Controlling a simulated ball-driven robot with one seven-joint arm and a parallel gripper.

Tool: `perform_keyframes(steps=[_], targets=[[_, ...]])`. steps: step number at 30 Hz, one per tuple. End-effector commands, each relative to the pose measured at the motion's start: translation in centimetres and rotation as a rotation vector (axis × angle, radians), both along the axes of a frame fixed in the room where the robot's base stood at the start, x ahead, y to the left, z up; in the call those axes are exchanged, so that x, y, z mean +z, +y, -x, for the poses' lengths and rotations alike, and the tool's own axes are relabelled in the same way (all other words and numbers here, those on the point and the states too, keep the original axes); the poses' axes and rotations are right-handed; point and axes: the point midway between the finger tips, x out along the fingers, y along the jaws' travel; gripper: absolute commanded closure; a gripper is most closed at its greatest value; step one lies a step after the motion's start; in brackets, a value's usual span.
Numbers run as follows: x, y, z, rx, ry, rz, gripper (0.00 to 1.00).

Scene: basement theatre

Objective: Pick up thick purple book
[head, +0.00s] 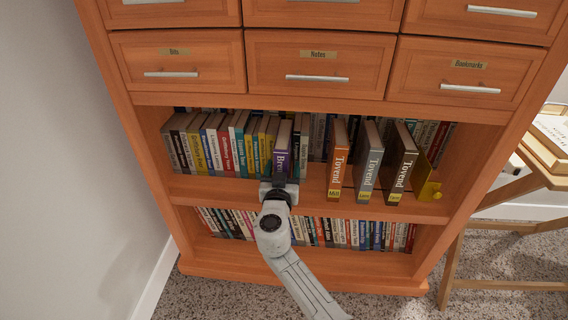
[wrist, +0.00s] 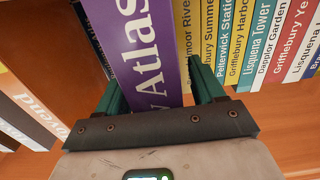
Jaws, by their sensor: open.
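The thick purple book (head: 282,150) stands upright on the upper open shelf, at the right end of a packed row, its spine facing out. In the wrist view its purple spine (wrist: 140,50) fills the middle, with "Atlas" in white letters. My gripper (head: 280,183) is right in front of its lower spine. In the wrist view the green fingers (wrist: 158,90) are open, one on each side of the spine. I cannot tell whether they touch it. My gripper hides the lowest part of the book in the head view.
Thinner books (head: 220,145) stand close on the left. Three thick "Tovend" books, orange (head: 337,165), grey (head: 369,165) and brown (head: 401,165), stand apart on the right, by a yellow bookend (head: 426,180). Drawers (head: 320,65) are above; another book row (head: 350,233) is below.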

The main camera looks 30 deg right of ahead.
Motion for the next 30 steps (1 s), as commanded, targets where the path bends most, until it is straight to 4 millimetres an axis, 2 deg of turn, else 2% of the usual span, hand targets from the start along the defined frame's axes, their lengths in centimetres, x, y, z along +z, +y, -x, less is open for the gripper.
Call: perform_keyframes(steps=[2,22,30], targets=[[0.01,0.01,0.02,0.0,0.0,0.0,0.35],[0.02,0.05,0.04,0.0,-0.001,-0.001,0.99],[0.24,0.07,-0.01,0.0,-0.004,0.002,1.0]])
